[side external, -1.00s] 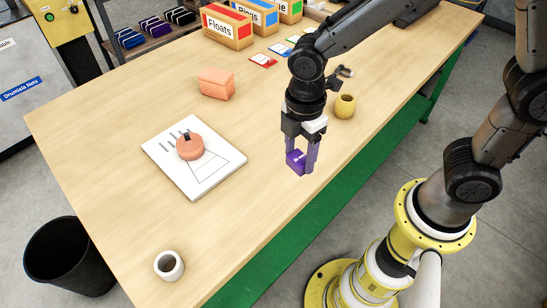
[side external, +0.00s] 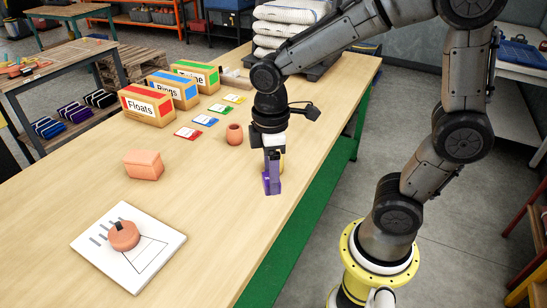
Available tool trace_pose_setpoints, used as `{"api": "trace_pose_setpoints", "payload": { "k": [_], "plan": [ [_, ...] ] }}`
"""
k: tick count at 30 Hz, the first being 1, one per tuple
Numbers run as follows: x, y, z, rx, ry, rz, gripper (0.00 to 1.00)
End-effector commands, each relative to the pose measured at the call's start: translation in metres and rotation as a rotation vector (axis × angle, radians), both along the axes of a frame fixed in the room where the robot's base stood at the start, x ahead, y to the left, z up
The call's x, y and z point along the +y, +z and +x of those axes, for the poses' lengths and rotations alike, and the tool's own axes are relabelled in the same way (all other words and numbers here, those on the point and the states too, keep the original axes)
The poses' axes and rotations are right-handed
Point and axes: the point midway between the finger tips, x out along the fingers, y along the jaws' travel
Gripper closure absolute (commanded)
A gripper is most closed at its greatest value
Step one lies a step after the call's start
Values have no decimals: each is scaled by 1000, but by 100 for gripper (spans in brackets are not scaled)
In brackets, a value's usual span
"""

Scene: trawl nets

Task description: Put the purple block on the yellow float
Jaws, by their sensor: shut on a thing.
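My gripper (side external: 272,180) points down over the right part of the table and is shut on the purple block (side external: 272,187). The block hangs low between the fingertips; I cannot tell whether it touches the table. The yellow float (side external: 282,161) is mostly hidden behind my gripper, with only a sliver of yellow showing just right of the fingers. I cannot tell the gap between block and float.
A reddish pot-shaped float (side external: 234,134) stands left of my gripper. A salmon block (side external: 143,165) and a white board (side external: 150,257) bearing a round salmon piece (side external: 123,236) lie further left. Labelled boxes (side external: 147,104) and coloured cards (side external: 188,133) are behind. The table's right edge is close.

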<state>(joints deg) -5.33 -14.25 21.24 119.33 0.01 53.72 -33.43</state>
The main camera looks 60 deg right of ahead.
Motion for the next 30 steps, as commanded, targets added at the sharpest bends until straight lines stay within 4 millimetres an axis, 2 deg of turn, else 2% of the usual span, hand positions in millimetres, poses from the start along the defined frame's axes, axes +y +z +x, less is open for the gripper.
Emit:
{"api": "trace_pose_setpoints", "payload": {
  "k": [1,6,12,16,22,26,30],
  "plan": [
    [-17,5,3,-4,-91,0,94],
    [-67,19,3,-4,-345,0,94],
    [-117,29,-6,-1,-552,-1,94],
    [-137,32,-13,-1,-631,0,94],
    [-151,30,-14,1,-678,0,94],
    [-162,19,5,3,-679,1,94],
    [-177,5,33,3,-678,1,94]
  ]
}}
